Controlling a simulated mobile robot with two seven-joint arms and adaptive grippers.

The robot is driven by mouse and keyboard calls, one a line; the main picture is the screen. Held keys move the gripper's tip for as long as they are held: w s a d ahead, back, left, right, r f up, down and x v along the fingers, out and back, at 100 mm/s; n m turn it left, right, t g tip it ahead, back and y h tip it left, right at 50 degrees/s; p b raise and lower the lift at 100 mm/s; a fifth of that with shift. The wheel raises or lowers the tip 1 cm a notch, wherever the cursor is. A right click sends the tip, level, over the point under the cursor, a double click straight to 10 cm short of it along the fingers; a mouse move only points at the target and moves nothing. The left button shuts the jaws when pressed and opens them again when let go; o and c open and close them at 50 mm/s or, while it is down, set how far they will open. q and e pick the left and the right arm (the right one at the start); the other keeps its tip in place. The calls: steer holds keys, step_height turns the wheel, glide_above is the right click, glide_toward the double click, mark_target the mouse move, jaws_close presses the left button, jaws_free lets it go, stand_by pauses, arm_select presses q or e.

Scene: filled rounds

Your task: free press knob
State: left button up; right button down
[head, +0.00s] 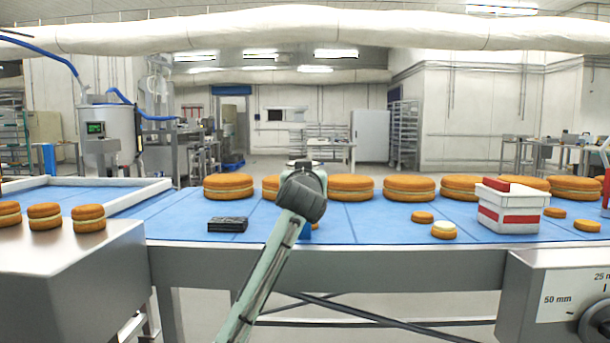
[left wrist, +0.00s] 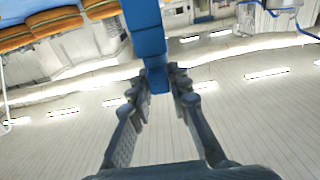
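A dark round knob (head: 598,322) sits on a metal panel (head: 560,285) marked "50 mm" and "25" at the lower right, cut off by the picture edge. My left arm reaches over the blue belt in the head view; its wrist hides its fingers there. In the left wrist view my left gripper (left wrist: 160,80) has its fingers closed against both sides of a blue bar (left wrist: 148,35). A bit of blue also shows below the wrist in the head view (head: 305,231). My right gripper is not in view.
A white box with red stripes (head: 510,213) stands on the belt (head: 375,229) at the right. Large filled rounds (head: 409,188) line the back, with smaller ones (head: 444,230) in front. A black flat block (head: 228,224) lies left of my arm. A steel surface (head: 60,262) holds several rounds.

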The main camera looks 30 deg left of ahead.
arm_select(q)
steer(key=shift+o, duration=0.4)
steer(key=v, duration=1.2)
steer(key=s+d+f+m+g+h, duration=0.2)
steer(key=f+m+g+h, duration=0.1)
steer(key=f, duration=1.6)
steer(key=s+d+f+m+g+h, duration=0.2)
steer(key=f+m+g, duration=0.1)
steer(key=f, duration=1.5)
steer(key=s+d+f+m+g+h, duration=0.1)
steer(key=s+d+f+g, duration=0.1)
steer(key=s+f, duration=0.9)
steer(key=s+d+f+m+g+h, duration=0.1)
steer(key=s+f+g, duration=0.3)
steer(key=s+f, duration=0.8)
step_height(320, 180, down, 2)
steer(key=shift+d+f+h, duration=0.1)
steer(key=shift+d+h, duration=0.5)
steer(key=shift+d, duration=0.25)
